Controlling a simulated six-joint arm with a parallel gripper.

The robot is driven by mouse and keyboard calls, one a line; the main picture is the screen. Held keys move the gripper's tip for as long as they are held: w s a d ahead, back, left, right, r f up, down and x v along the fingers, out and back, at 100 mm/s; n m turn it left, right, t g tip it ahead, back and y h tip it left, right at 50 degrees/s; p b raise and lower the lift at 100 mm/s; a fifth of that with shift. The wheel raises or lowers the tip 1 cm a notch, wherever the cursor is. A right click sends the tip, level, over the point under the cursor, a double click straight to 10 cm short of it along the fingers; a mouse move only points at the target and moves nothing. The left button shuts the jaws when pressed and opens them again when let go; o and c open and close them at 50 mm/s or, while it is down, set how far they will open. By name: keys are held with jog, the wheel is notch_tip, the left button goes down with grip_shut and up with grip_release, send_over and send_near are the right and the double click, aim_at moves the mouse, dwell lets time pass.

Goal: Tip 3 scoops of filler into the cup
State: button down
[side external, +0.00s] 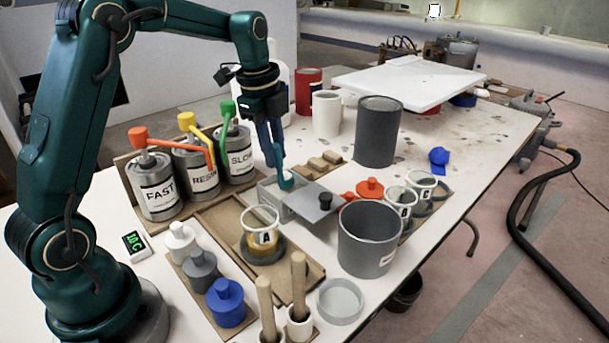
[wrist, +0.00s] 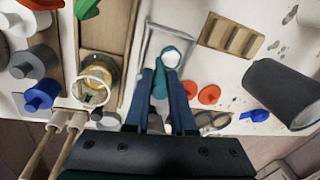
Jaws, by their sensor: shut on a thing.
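My gripper (side external: 271,158) is shut on a teal scoop (side external: 287,182), over the open part of a grey box (side external: 268,192) with a flat grey lid (side external: 318,203). In the wrist view the scoop (wrist: 163,70) shows between my fingers (wrist: 170,92), with white filler (wrist: 171,57) in its bowl. I cannot tell whether the scoop touches the filler in the box. A clear cup marked A (side external: 262,219) stands left of the box on a dark round base, with amber liquid low inside. The cup also shows in the wrist view (wrist: 97,72).
FAST (side external: 160,195), RESIN (side external: 200,178) and SLOW (side external: 236,160) pump cans stand at the left. A large grey bucket (side external: 368,243) is right of cup A, and upright wooden sticks (side external: 298,280) stand in front. More clear cups (side external: 400,203) stand at the right.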

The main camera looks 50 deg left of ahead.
jog(key=shift+r, duration=2.4)
jog(key=s+d+n, duration=0.6)
jog(key=s+d, duration=0.4)
jog(key=s, duration=0.2)
jog(key=w+a+f+g+h, duration=0.1)
jog(key=w+a+g+h, duration=0.3)
jog(key=a+h, duration=0.3)
jog(key=shift+g+h, duration=0.8)
jog(key=shift+h, duration=0.6)
jog(key=shift+w+a+f, duration=0.1)
jog(key=shift+a, duration=0.05)
